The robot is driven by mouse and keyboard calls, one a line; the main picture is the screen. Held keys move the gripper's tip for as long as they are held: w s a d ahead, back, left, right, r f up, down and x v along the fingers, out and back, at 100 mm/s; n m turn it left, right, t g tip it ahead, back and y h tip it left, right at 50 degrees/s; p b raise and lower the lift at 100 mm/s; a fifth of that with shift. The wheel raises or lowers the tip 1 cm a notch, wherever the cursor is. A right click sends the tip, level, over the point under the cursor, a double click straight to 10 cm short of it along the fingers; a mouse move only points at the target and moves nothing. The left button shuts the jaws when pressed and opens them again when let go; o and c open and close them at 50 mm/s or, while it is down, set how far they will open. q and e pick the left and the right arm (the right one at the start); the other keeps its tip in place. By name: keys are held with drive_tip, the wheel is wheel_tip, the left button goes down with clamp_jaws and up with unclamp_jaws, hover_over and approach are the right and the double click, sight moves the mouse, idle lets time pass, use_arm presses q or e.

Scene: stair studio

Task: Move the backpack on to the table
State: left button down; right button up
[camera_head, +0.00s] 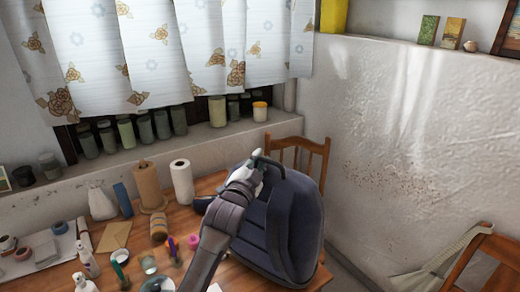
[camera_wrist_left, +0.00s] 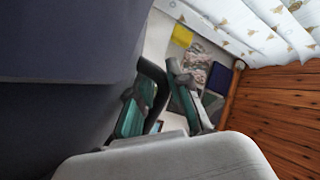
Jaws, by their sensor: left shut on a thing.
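The dark blue backpack (camera_head: 285,226) is at the right end of the wooden table (camera_head: 222,256) in the head view. My left arm reaches in from below, and my left gripper (camera_head: 262,165) is at the top of the backpack, shut on it near its top loop. In the left wrist view the backpack (camera_wrist_left: 65,75) fills the left side as a dark mass. The gripper fingers (camera_wrist_left: 165,100) show beside it. The backpack's underside is hidden, so I cannot tell whether it rests on the table. My right gripper is not in view.
A paper towel roll (camera_head: 182,181), a brown roll (camera_head: 149,185), bottles and a glass (camera_head: 148,263) crowd the table left of the backpack. A wooden chair (camera_head: 300,152) stands behind it. Another chair (camera_head: 485,262) is at lower right, by the white wall.

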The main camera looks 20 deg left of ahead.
use_arm(q)
drive_tip(key=shift+f, duration=0.15)
idle(0.4)
drive_tip(key=c, duration=1.4)
unclamp_jaws()
drive_tip(key=shift+f, duration=0.25)
drive_tip(key=o, duration=0.3)
drive_tip(key=shift+s+r, duration=0.1)
drive_tip(key=shift+s, duration=0.05)
drive_tip(key=shift+r, duration=0.45)
drive_tip(key=s+f+b, duration=0.1)
drive_tip(key=s+b, duration=0.2)
drive_tip(key=s, duration=0.8)
drive_tip(key=shift+s+a+f, duration=0.15)
drive_tip(key=shift+s+f, duration=0.2)
drive_tip(key=shift+s, duration=0.05)
